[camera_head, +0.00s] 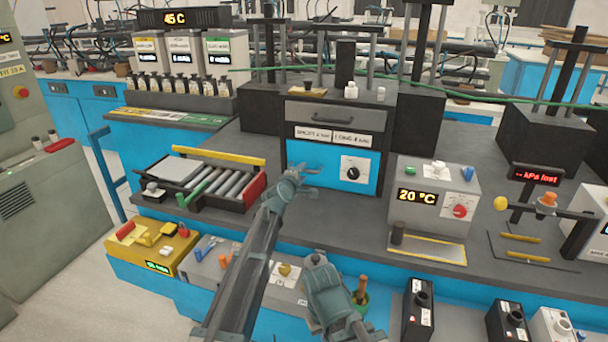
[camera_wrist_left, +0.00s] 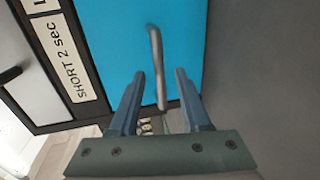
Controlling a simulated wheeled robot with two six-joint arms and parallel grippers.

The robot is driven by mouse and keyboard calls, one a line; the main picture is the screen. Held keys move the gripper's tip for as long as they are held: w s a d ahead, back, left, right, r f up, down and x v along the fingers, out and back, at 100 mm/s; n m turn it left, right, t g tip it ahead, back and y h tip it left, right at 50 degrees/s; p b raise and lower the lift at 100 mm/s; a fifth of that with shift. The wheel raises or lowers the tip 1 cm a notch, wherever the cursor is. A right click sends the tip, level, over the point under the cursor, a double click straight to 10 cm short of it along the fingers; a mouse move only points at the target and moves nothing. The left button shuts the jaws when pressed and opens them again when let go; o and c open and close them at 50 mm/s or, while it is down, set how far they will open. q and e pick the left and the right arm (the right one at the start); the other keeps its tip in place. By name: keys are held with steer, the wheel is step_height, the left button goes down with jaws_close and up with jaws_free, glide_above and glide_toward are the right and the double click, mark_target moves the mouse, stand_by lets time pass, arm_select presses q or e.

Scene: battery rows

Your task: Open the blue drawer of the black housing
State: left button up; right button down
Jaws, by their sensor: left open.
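The black housing (camera_head: 260,118) stands on the dark bench, and the blue drawer (camera_head: 328,158) is its lower front. The drawer looks closed. Its face also fills the upper middle of the left wrist view (camera_wrist_left: 112,38). A grey bar handle (camera_wrist_left: 157,65) stands on the blue face. My left gripper (camera_head: 313,177) is in front of the drawer's left part. Its fingers are open on either side of the handle in the left wrist view (camera_wrist_left: 157,88), with gaps to it. My right arm is partly seen at the bottom of the head view; its jaws are not clear.
A grey drawer (camera_head: 334,116) sits above the blue one, with two labels between them. A dial (camera_head: 353,169) is on the blue front's right. A roller rack (camera_head: 205,185) stands left, and a box reading 20 °C (camera_head: 433,195) right. Bare bench lies around the housing's front.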

arm_select(q)
steer(key=shift+x, duration=1.4)
jaws_close()
stand_by(0.5)
